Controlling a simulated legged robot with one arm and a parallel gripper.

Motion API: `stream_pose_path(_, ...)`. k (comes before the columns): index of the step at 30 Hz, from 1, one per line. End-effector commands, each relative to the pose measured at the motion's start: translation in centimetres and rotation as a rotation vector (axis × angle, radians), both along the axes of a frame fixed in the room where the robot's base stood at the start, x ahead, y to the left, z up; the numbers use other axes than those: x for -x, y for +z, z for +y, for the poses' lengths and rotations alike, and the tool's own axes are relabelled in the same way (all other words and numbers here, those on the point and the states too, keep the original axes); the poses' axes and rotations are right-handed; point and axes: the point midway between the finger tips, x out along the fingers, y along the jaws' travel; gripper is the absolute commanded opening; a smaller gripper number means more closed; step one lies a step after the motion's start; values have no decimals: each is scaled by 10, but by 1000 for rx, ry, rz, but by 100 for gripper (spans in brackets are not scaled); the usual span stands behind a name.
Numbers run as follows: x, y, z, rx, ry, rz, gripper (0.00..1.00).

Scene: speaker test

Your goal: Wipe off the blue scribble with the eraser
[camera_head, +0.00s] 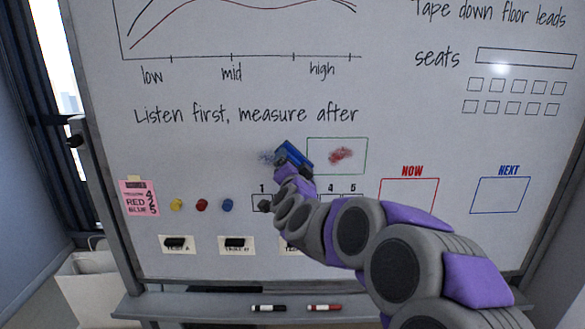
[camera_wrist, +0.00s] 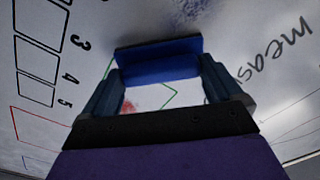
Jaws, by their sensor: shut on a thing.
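A blue eraser (camera_head: 293,154) is held at the whiteboard (camera_head: 420,130) by my gripper (camera_head: 292,161). In the wrist view the eraser (camera_wrist: 158,62) sits between the two fingers of my gripper (camera_wrist: 160,85), which are shut on it. The blue scribble (camera_head: 266,157) is a smudgy patch just left of the eraser; part of it may be hidden behind the eraser. It also shows in the wrist view (camera_wrist: 190,10) at the top edge. I cannot tell whether the eraser touches the board.
A red scribble (camera_head: 341,155) lies in a green outlined box right of the eraser. Yellow, red and blue round magnets (camera_head: 202,205) and a pink note (camera_head: 138,198) are at lower left. Black and red markers (camera_head: 324,307) lie on the ledge (camera_head: 190,305). My arm covers the lower middle.

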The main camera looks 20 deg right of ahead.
Motion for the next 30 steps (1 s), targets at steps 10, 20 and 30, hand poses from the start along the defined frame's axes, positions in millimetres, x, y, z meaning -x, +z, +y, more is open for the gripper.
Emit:
stream_pose_path(10,-7,2,31,3,5,2,68)
stream_pose_path(20,-10,2,43,3,4,1,68)
stream_pose_path(30,-15,2,67,3,4,2,68)
